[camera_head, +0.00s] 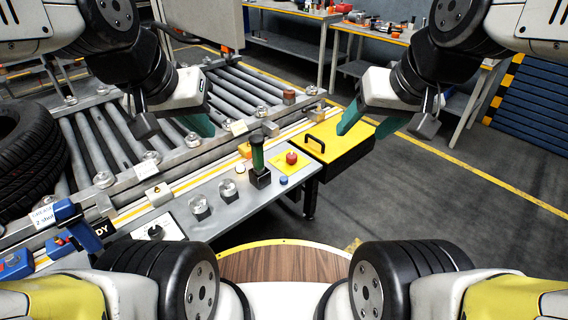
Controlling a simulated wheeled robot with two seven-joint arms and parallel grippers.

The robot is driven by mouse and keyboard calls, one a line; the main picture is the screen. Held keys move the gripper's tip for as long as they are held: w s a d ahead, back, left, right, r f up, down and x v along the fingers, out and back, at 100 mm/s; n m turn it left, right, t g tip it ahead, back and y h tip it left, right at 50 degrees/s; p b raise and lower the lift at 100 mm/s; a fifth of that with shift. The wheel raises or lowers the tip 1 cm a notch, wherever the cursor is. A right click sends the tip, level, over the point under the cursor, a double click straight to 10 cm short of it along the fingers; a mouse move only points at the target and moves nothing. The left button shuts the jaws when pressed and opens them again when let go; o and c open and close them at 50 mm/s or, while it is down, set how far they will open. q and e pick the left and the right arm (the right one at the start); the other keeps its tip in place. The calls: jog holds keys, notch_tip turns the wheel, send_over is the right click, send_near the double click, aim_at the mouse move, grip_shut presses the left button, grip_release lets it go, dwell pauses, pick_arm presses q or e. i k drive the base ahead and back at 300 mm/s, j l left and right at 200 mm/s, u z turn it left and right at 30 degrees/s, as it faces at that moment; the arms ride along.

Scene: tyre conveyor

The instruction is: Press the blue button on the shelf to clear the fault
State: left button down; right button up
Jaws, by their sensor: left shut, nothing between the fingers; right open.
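A small blue button (283,180) sits on the grey shelf panel (232,205), just below a red mushroom button (291,157) on a yellow plate. My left gripper (202,124) is shut and empty, with teal fingers above the rollers, to the upper left of the blue button and apart from it. My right gripper (368,124) is open and empty. Its teal fingers are in front of the yellow box, to the upper right of the button. Nothing covers the blue button.
A dark lamp post with a green top (257,155) stands left of the blue button. Round knobs (200,205) lie further left. A yellow box with a black handle (335,148) is behind right. A tyre (28,155) lies on the roller conveyor (100,140). The floor at right is clear.

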aim_at(283, 179)
jog(key=l+u, duration=0.35)
jog(key=k+l+u, duration=0.15)
jog(key=l+u, duration=0.15)
jog(key=k+l+u, duration=0.15)
jog(key=l+u, duration=0.2)
jog(key=k+l+u, duration=0.15)
jog(key=u, duration=0.2)
